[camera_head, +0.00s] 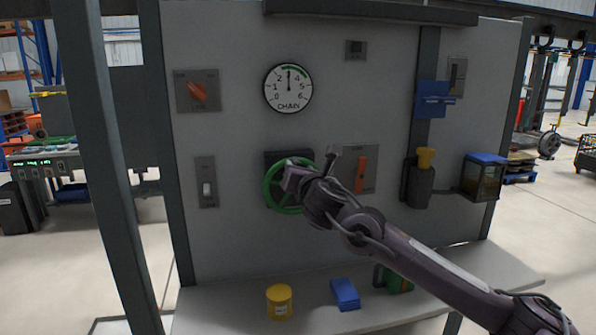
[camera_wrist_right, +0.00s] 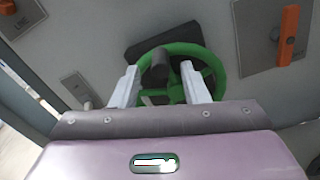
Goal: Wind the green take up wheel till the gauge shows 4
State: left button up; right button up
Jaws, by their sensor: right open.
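The green wheel (camera_head: 270,191) is mounted on the grey panel, below the round CHAIN gauge (camera_head: 288,89). The gauge needle points straight up, midway between the 2 and the 4. My right gripper (camera_head: 292,176) is in front of the wheel and hides part of it. In the right wrist view my right gripper (camera_wrist_right: 161,82) is open, its two fingers on either side of the dark handle (camera_wrist_right: 156,68) of the green wheel (camera_wrist_right: 222,72). I cannot tell whether the fingers touch the handle. My left gripper is not in view.
An orange lever (camera_head: 361,173) is just right of the wheel, and a switch (camera_head: 206,188) is to its left. An orange knob (camera_head: 197,91) is higher up. A yellow tub (camera_head: 279,301) and a blue item (camera_head: 345,294) are on the shelf (camera_head: 230,312) below.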

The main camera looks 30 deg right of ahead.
jog(key=v, duration=0.4)
jog(key=shift+s+b, duration=0.15)
jog(key=shift+b, duration=0.2)
